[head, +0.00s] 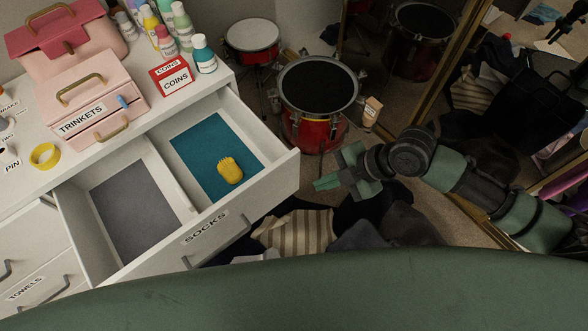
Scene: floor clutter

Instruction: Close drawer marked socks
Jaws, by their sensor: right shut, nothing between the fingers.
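The drawer marked SOCKS (275,189) is pulled out from the white dresser, with its label and a grey bar handle on its front. Inside are a grey liner on the left, a teal liner (205,150) on the right, and a yellow brush-like item (229,170) on the teal one. My right gripper (328,184) is shut and empty, in the air to the right of the drawer front and apart from it. My left gripper is not in view.
The dresser top (215,82) holds a pink TRINKETS box (85,90), a red COINS box (172,78), several bottles and a yellow tape roll (45,155). Red drums (318,95) stand behind. Dark and striped clothes (300,231) lie on the floor below my right gripper.

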